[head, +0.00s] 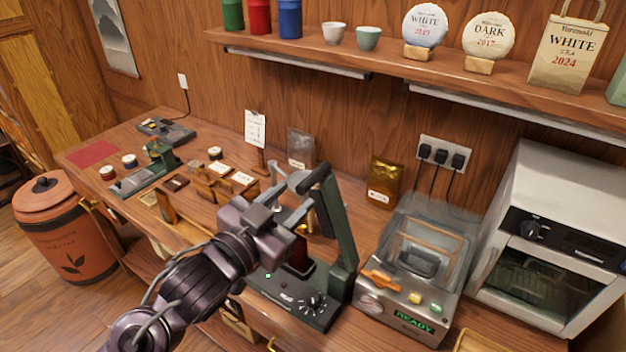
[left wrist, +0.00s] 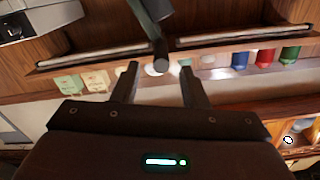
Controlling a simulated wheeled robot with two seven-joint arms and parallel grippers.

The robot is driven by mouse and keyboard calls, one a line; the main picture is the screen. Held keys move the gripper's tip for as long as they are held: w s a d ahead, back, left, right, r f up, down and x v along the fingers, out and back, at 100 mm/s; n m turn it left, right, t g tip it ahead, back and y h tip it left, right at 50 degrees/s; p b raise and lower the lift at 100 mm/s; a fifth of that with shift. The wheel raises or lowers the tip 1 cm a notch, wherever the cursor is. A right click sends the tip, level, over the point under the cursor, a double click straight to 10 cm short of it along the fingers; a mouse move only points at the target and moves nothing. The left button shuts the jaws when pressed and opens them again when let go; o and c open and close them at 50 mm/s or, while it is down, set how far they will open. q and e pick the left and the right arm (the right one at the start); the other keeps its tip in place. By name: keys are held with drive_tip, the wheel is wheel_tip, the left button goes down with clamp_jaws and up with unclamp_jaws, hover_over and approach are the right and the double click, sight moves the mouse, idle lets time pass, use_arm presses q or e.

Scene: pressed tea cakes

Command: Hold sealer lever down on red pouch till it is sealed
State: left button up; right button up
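A dark green sealer (head: 318,308) with a dial stands on the counter. Its lever (head: 338,225) rises at the right and bends toward my left gripper at the top. A dark red item, likely the red pouch (head: 299,256), shows in part low on the sealer behind my arm; its seal is hidden. My left gripper (head: 290,182) is at the lever's raised top end. In the left wrist view its fingers (left wrist: 159,88) are apart, and the lever's round end (left wrist: 160,66) shows between them, with gaps on both sides. My right gripper is not in view.
A machine reading READY (head: 415,322) with a clear lid and orange handle stands right of the sealer. A white oven (head: 555,240) is farther right. Small boxes and a green scale (head: 145,178) lie left. A shelf (head: 380,75) with tea cakes and cups runs above.

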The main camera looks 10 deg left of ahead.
sight(322, 171)
use_arm(q)
drive_tip(key=b+x, duration=0.3)
drive_tip(key=x, duration=0.3)
drive_tip(key=shift+w, duration=0.25)
drive_tip(key=shift+w+d+f, duration=0.1)
drive_tip(key=shift+w+d, duration=0.1)
drive_tip(key=shift+w, duration=0.35)
clamp_jaws()
